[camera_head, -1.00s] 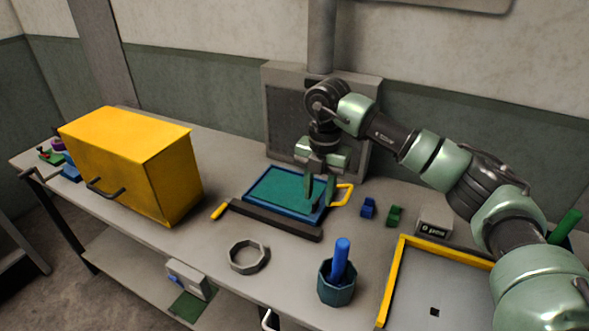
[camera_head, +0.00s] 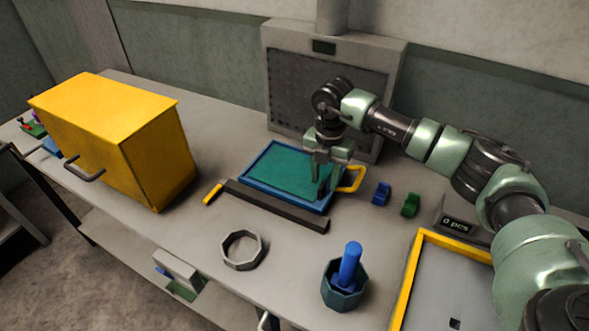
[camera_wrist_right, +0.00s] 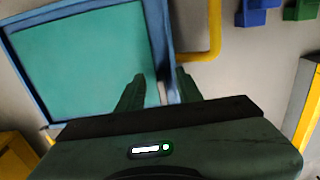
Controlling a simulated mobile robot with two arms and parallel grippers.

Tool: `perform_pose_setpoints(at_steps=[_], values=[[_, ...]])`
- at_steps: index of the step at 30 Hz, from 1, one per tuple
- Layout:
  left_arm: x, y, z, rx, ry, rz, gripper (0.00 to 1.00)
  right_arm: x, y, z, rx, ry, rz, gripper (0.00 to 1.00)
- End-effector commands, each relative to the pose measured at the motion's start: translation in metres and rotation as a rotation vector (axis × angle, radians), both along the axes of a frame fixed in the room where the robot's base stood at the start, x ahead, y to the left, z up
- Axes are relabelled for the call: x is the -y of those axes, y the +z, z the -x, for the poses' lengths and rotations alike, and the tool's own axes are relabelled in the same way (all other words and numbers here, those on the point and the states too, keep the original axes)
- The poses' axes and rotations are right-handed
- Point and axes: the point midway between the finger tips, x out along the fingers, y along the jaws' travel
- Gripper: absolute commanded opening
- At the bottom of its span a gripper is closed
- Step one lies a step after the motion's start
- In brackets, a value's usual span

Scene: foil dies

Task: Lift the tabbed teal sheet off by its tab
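The teal sheet (camera_head: 285,170) lies flat in a blue-rimmed tray (camera_head: 262,188) with a yellow handle (camera_head: 352,180) on its right side. It also shows in the right wrist view (camera_wrist_right: 80,62). My right gripper (camera_head: 322,192) is low over the tray's right end, fingers pointing down. In the right wrist view its fingers (camera_wrist_right: 160,76) stand apart, with a small pale piece (camera_wrist_right: 163,92), seemingly the tab, between them at the sheet's edge. I cannot tell whether either finger touches it. My left gripper is not in view.
A dark bar (camera_head: 275,206) lies along the tray's front. A yellow cabinet (camera_head: 115,130) stands left, a grey ring (camera_head: 241,250) and a cup with a blue rod (camera_head: 345,284) in front. Blue (camera_head: 382,193) and green (camera_head: 410,204) blocks and a yellow-rimmed tray (camera_head: 408,275) are at right.

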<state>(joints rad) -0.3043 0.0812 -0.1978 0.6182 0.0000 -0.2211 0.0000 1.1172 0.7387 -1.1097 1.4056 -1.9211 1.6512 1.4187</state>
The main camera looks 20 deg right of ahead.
Motion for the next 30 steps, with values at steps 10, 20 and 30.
perform_pose_setpoints(at_steps=[10, 20, 30], values=[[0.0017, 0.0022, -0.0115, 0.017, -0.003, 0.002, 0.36, 0.0000, -0.0082, 0.0001, 0.000, 0.001, 0.000, 0.27], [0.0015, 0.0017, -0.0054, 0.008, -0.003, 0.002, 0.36, 0.0001, -0.0079, 0.0002, 0.000, 0.001, 0.000, 0.00], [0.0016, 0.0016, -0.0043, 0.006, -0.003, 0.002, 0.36, 0.0002, -0.0077, 0.0001, 0.000, 0.000, 0.000, 0.00]])
